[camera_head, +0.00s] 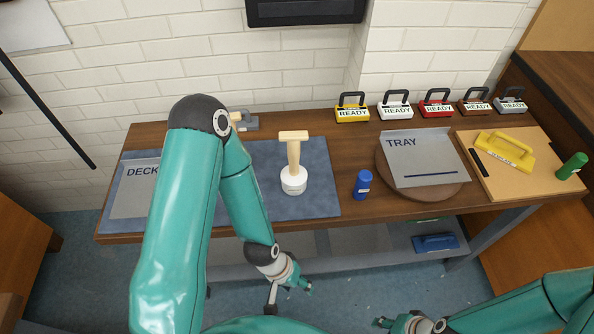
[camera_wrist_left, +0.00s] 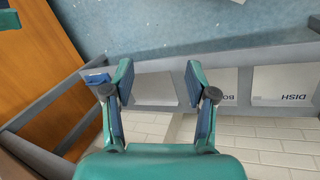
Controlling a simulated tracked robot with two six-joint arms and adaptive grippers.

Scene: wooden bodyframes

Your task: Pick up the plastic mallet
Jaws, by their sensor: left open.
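The mallet (camera_head: 294,160) stands upright on the blue mat (camera_head: 322,205), with its white head down and its pale handle ending in a crossbar on top. My left gripper (camera_head: 294,290) is open and empty, in front of the bench and lower in the picture than the mallet. In the left wrist view my left gripper (camera_wrist_left: 160,78) shows its two fingers spread apart over the bench's lower shelf; the mallet does not show there. My right gripper (camera_head: 390,322) is at the bottom edge, far from the mallet, and too small to read.
A blue bottle (camera_head: 362,184) stands right of the mat. A sheet marked TRAY (camera_head: 435,172) lies on a round board. Several READY blocks (camera_head: 352,112) line the back. A yellow tool (camera_head: 505,150) and a green cylinder (camera_head: 572,166) are on the right. My left arm hides part of the mat.

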